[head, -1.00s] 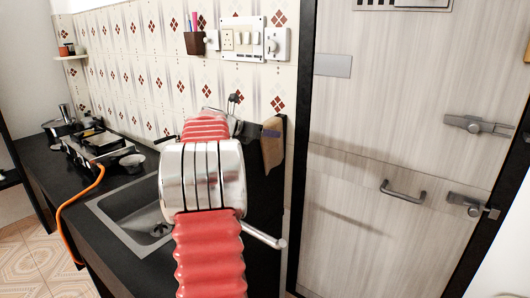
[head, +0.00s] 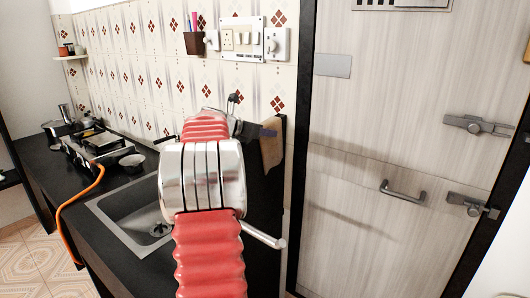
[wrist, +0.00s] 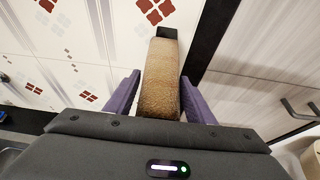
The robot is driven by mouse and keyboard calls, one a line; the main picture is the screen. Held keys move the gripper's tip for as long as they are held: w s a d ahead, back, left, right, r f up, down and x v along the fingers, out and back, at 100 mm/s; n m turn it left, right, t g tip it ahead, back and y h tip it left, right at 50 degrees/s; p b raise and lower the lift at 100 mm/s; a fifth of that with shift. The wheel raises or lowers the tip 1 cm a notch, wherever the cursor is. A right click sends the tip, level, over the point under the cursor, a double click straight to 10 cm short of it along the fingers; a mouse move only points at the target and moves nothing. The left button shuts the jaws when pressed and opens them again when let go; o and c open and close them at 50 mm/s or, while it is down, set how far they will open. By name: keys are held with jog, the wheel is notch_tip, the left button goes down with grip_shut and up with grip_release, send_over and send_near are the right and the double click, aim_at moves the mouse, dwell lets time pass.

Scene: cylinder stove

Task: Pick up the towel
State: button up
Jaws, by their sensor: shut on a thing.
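The towel (wrist: 160,76) is brown and fuzzy. In the wrist view it lies between the two purple fingers of my gripper (wrist: 160,100), and its far end reaches a dark block by the tiled wall. In the head view the towel (head: 272,153) hangs at the dark edge between the tiled wall and the door. My gripper (head: 268,133) is at its upper part, shut on it. My red and silver arm hides part of the counter and wall behind it.
A sink (head: 135,212) is set in the black counter (head: 85,222), left of my arm. A stove (head: 100,147) with an orange hose (head: 75,203) stands farther left. A switchboard (head: 242,40) is on the wall above. A pale door (head: 400,140) with metal handles is at right.

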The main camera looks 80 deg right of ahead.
jog(key=c, duration=0.3)
notch_tip(320, 180, up, 18)
jog(key=w+a, duration=0.6)
jog(key=a, duration=0.7)
jog(key=w+a, duration=0.6)
jog(key=a, duration=0.8)
jog(key=w+a, duration=0.5)
jog(key=a, duration=0.9)
jog(key=shift+w+a, duration=0.15)
jog(key=shift+w, duration=0.25)
